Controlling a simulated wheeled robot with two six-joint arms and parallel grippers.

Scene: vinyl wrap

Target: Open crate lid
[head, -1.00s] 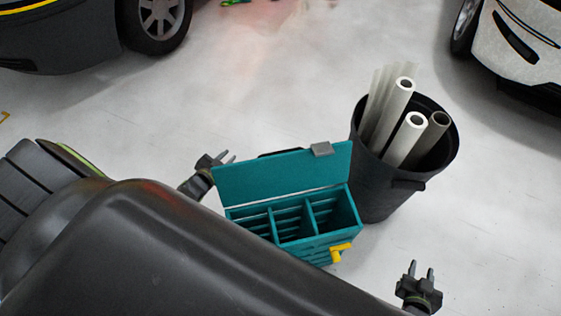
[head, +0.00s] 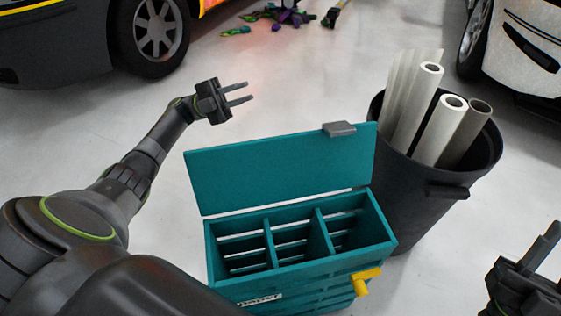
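The teal crate (head: 300,284) stands at the lower middle of the head view, with three empty compartments showing. Its lid (head: 285,172) stands raised along the far side, and a grey latch (head: 340,129) sits on the lid's upper edge. A yellow handle piece (head: 366,280) sticks out at the crate's front right. My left gripper (head: 239,95) is open and empty, above and behind the lid, apart from it. My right gripper (head: 545,262) is at the lower right edge, apart from the crate, its fingers apart and nothing between them.
A black bin (head: 430,190) with several pale rolls (head: 416,110) stands right beside the crate. A dark car (head: 70,45) is at the upper left and a white car (head: 520,55) at the upper right. Small coloured items (head: 280,16) lie on the far floor. Floor between is clear.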

